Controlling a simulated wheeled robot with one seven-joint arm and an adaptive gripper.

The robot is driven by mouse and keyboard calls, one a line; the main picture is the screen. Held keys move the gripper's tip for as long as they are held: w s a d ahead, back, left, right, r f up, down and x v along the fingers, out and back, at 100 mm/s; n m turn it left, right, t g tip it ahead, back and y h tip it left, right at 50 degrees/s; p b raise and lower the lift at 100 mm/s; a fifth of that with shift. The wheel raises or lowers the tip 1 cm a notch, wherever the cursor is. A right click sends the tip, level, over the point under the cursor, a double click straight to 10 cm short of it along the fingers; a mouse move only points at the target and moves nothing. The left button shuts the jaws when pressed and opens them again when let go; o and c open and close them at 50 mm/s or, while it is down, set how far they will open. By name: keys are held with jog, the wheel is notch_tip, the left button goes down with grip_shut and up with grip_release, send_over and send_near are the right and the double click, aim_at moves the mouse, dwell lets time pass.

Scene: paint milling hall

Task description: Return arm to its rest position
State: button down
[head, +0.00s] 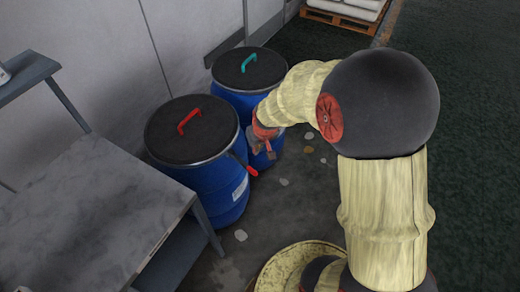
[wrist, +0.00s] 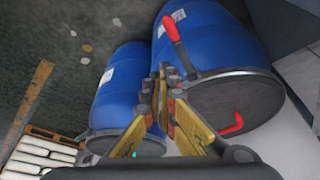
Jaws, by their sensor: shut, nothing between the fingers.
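My arm reaches out over the floor toward two blue drums in the head view. My gripper (head: 262,140) is at the drums' near right side, partly hidden by my own wrist. In the wrist view my gripper (wrist: 163,72) is shut and empty, its yellow fingers together in front of the drums. The near drum (head: 215,188) has a dark lid with a red handle (head: 189,120) and a red-gripped lever (head: 247,168) on its side. The far drum (head: 232,95) has a dark lid with a teal handle (head: 248,63).
A grey metal table (head: 90,215) stands at the left, close to the near drum. A shelf (head: 25,75) is at the upper left by the wall. A pallet with white sacks (head: 345,12) lies at the back. The dark floor at the right (head: 475,150) is clear.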

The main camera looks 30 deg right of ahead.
jog(key=shift+s+a+r, duration=0.1)
jog(key=shift+a+r, duration=0.1)
jog(key=shift+r, duration=0.35)
